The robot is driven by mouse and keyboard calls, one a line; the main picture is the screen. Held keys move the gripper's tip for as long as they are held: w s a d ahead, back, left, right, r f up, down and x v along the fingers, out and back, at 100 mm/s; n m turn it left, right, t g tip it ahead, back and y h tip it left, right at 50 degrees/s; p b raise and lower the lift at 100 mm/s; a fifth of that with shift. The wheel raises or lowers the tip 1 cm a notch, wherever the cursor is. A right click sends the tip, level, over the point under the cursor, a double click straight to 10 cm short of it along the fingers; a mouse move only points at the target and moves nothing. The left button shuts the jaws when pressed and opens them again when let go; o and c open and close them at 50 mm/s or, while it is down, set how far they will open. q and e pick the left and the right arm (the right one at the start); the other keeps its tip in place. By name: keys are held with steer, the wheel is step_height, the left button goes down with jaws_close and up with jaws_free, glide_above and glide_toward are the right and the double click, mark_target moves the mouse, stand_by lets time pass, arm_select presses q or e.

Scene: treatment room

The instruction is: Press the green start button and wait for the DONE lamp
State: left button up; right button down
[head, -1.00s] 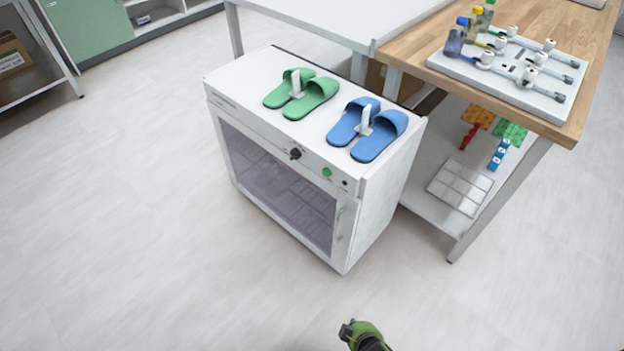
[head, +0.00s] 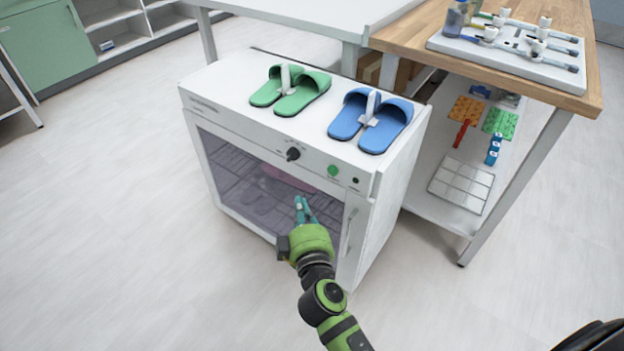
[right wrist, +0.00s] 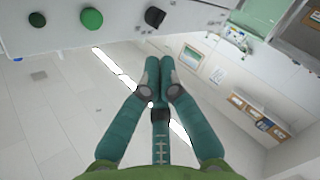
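The white cabinet (head: 240,128) with a glass door stands on the floor. On its front panel are a black knob (head: 293,154), the green start button (head: 333,171) and a small dark round lamp (head: 356,181) that looks unlit. My right gripper (head: 301,203) is in front of the glass door, below and a little left of the green button, apart from it. In the right wrist view its fingertips (right wrist: 159,62) are together with nothing between them. That view also shows the green button (right wrist: 91,18), knob (right wrist: 155,16) and dark lamp (right wrist: 37,19). My left gripper is out of view.
Green slippers (head: 290,92) and blue slippers (head: 371,121) sit on holders on the cabinet top. A wooden-topped table (head: 560,88) with a white tray (head: 505,62) stands to the right. A pinkish shape shows behind the glass. The floor at left is clear.

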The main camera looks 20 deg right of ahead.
mark_target(333, 171)
steer(key=shift+r, duration=0.15)
steer(key=shift+d, duration=0.1)
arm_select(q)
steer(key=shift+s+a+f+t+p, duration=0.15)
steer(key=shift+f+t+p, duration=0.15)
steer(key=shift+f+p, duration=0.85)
arm_select(e)
steer(key=w+d, duration=0.5)
steer(key=d, duration=0.1)
steer(key=shift+w+d, duration=0.2)
steer(key=shift+d, duration=0.2)
steer(key=shift+d, duration=0.1)
steer(key=shift+w+d, duration=0.2)
steer(key=shift+w, duration=0.05)
